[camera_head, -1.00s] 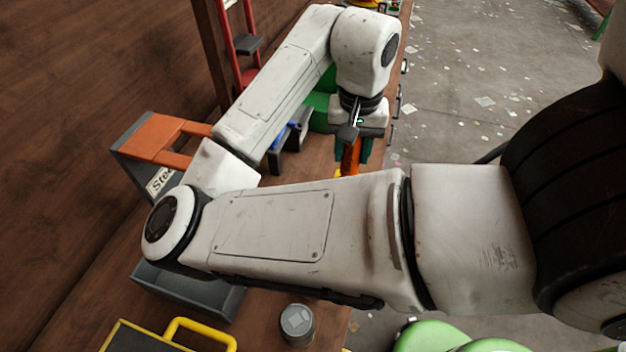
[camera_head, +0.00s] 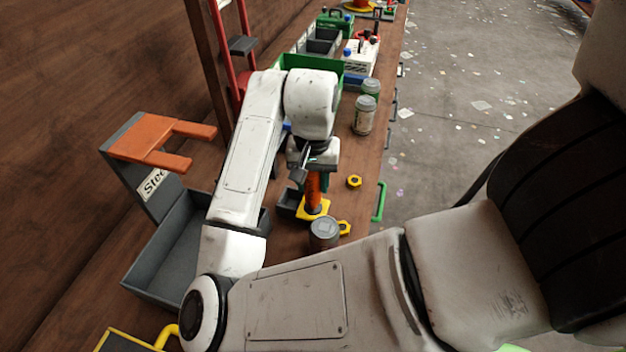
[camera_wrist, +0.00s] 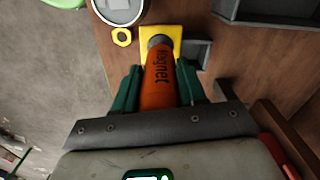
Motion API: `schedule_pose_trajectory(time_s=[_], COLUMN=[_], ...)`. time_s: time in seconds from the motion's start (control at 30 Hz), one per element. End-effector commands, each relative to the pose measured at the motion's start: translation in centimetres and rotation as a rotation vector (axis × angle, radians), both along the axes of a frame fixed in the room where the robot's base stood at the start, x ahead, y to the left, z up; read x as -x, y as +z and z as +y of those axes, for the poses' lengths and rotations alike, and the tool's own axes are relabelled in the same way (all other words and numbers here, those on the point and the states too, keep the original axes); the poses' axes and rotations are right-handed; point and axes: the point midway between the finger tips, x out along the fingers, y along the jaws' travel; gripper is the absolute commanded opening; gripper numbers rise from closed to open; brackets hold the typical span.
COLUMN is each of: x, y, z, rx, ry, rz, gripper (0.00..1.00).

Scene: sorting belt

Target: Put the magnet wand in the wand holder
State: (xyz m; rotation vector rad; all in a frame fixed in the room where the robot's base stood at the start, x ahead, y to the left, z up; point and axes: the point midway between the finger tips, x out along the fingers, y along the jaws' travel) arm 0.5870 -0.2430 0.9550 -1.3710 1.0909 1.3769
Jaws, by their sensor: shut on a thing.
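My gripper (camera_head: 311,168) is shut on the magnet wand (camera_head: 313,190). The wand has an orange handle and a square yellow head at its lower end. In the wrist view, my green fingers (camera_wrist: 158,90) are on both sides of the wand's handle (camera_wrist: 162,80), which reads "Magnet". The yellow head points away from me, over the table; I cannot tell its height. An orange two-pronged fork (camera_head: 160,142), which looks like the wand holder, sticks out from a grey upright at the left. Its prongs are empty. My gripper is to the right of it and apart.
A grey bin (camera_head: 160,288) lies below the fork, partly behind my arm. A grey can (camera_head: 324,233) and yellow nuts (camera_head: 354,181) are close to the wand. Labelled cans (camera_head: 363,115) and a green bin (camera_head: 335,66) stand farther back. A red frame (camera_head: 222,50) rises behind the fork.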

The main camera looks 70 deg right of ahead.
Motion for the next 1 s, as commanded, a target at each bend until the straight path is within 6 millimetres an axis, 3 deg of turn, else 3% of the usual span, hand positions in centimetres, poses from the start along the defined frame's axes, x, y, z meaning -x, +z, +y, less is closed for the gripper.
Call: schedule_pose_trajectory(time_s=[0.67,0.7,0.93,1.0], x=[0.0,0.1,0.1,0.1], y=[-1.4,-1.5,-1.6,-1.6], z=[0.0,0.0,0.1,0.1], rx=[-0.005,-0.007,-0.009,-0.009], ry=[0.001,0.001,0.003,0.003], rz=[0.001,0.002,0.002,0.002], gripper=[0.0,0.41,0.63,0.65])
